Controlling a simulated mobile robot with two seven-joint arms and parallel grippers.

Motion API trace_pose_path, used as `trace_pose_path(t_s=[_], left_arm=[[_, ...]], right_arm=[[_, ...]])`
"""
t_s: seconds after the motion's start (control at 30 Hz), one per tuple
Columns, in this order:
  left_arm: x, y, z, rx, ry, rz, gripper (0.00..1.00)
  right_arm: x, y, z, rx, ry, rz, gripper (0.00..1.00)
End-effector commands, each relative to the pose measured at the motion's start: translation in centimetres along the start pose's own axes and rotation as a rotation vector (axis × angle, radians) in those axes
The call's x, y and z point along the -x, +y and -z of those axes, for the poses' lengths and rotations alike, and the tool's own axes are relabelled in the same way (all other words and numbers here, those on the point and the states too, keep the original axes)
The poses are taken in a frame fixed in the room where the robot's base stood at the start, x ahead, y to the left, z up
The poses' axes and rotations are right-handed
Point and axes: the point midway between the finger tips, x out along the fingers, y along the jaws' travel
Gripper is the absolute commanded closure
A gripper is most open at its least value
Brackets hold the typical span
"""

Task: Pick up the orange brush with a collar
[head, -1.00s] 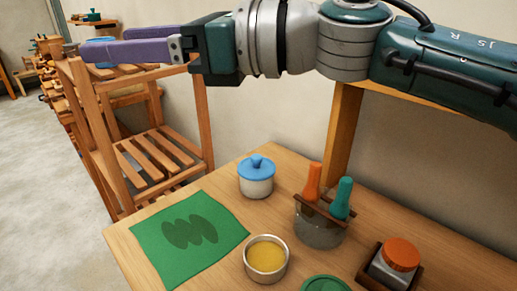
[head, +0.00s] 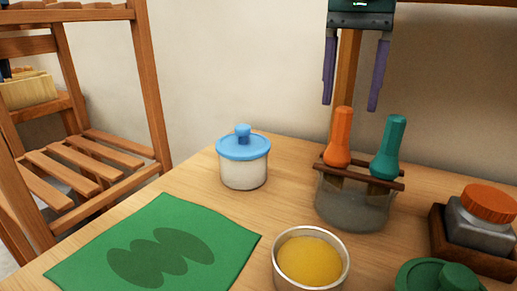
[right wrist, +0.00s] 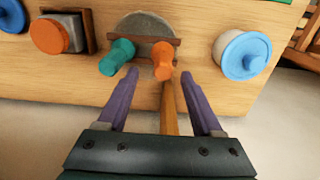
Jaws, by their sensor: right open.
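The orange brush (head: 341,137) stands handle-up in a clear glass jar (head: 352,207) with a dark wooden rack across its mouth. A teal brush (head: 389,148) stands beside it on the right. Their lower parts are hard to make out in the jar. In the right wrist view the orange brush (right wrist: 163,61) lies ahead, between the lines of the fingers. My left gripper is not in view.
A white pot with a blue lid (head: 243,155) stands left of the jar. In front are a bowl of yellow stuff (head: 311,263), a green mat (head: 190,225), an orange-lidded jar (head: 489,204) and a green lid (head: 440,278). A wooden shelf (head: 150,80) stands at left.

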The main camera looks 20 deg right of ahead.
Motion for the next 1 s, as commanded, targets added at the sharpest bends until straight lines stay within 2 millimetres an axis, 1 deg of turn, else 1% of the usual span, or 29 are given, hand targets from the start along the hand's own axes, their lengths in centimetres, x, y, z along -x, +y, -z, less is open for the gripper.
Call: trace_pose_path(t_s=[0.3, 0.4, 0.6, 0.67, 1.0], left_arm=[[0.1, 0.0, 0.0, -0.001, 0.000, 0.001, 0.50], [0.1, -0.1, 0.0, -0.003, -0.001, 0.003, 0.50], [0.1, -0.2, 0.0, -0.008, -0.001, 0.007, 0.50], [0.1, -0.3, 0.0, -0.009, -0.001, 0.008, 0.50], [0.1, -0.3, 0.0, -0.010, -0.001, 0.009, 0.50]], right_arm=[[-4.6, -0.2, -0.1, 0.001, -0.003, -0.001, 0.33], [-5.2, -0.3, -0.1, 0.001, -0.001, 0.002, 0.33], [-5.2, -0.3, -0.1, 0.001, -0.001, 0.002, 0.33], [-5.2, -0.3, -0.1, 0.001, -0.001, 0.002, 0.38], [-5.2, -0.3, -0.1, 0.001, 0.000, 0.002, 0.77]])
